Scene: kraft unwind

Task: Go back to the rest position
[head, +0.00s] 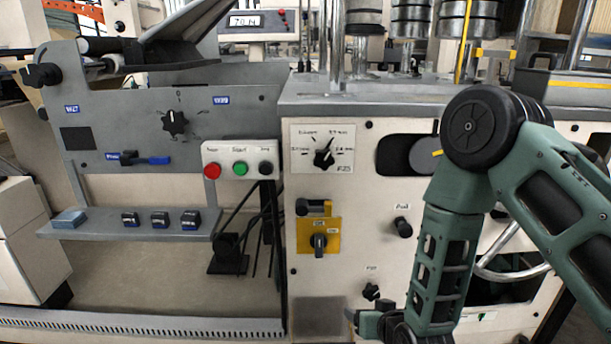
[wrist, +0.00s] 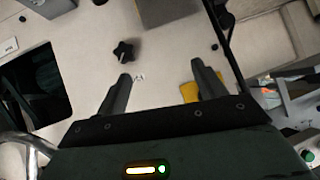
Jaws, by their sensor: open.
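My gripper (head: 368,322) hangs low at the bottom edge of the head view, in front of the machine's cream panel, partly cut off by the frame. In the wrist view my gripper (wrist: 160,76) has its two dark fingers wide apart, with nothing between them but the bare panel behind. A black star knob (wrist: 123,52) shows just beyond the left fingertip, apart from it. In the head view the same kind of small black knob (head: 371,291) sits just above my gripper. A yellow plate (wrist: 189,92) shows beside the right finger.
The cream panel carries a yellow switch plate (head: 334,236), a black knob (head: 403,227) and a dial (head: 323,158). A button box (head: 240,160) hangs left of it. A grey shelf (head: 95,229) holds small blocks. A curved metal handle (head: 515,273) is behind my arm.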

